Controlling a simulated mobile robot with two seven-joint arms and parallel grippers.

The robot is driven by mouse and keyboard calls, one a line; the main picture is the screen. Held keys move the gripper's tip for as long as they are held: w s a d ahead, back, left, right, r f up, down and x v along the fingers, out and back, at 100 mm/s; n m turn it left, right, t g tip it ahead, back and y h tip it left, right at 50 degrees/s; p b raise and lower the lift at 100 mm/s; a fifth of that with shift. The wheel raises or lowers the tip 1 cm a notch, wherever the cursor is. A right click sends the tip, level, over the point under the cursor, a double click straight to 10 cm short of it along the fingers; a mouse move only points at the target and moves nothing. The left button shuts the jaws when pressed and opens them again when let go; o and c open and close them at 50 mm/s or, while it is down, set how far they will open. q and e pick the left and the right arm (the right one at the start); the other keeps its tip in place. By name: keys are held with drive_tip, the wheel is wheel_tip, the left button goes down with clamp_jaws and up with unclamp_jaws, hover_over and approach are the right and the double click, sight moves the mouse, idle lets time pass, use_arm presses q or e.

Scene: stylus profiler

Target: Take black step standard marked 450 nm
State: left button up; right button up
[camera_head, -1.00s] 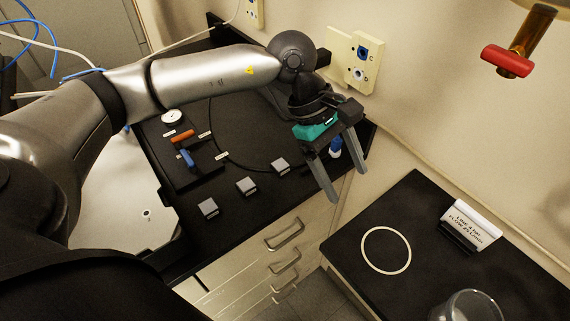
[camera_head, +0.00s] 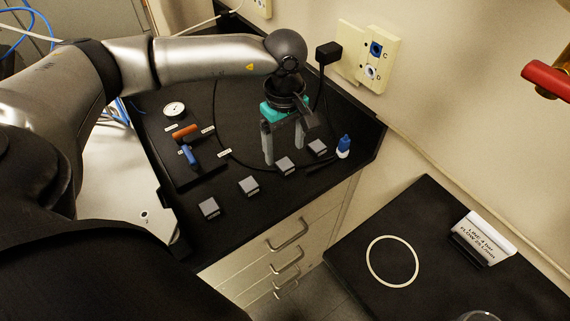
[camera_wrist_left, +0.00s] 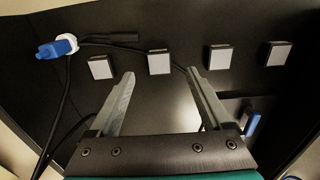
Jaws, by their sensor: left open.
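Several small dark blocks with light grey faces stand in a row along the front of the black bench; no marking is legible, so I cannot tell which is the 450 nm one. In the head view they include the leftmost block (camera_head: 209,208), a second (camera_head: 248,186), a third (camera_head: 284,166) and the rightmost (camera_head: 318,148). My left gripper (camera_head: 284,152) is open and empty, pointing down just behind the third block. In the left wrist view, the gripper (camera_wrist_left: 160,76) has one block (camera_wrist_left: 159,62) beyond and between its fingertips, apart from them. My right gripper is not in view.
A panel with an orange handle (camera_head: 184,132), a blue handle (camera_head: 188,156) and a gauge (camera_head: 175,109) lies left. Wall sockets (camera_head: 375,50) are behind.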

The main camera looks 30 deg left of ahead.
sight(285, 164)
use_arm(q)
wheel_tip(285, 164, down, 5)
drive_tip(key=shift+r, duration=0.1)
drive_tip(key=shift+w, duration=0.1)
clamp_jaws()
idle(0.7)
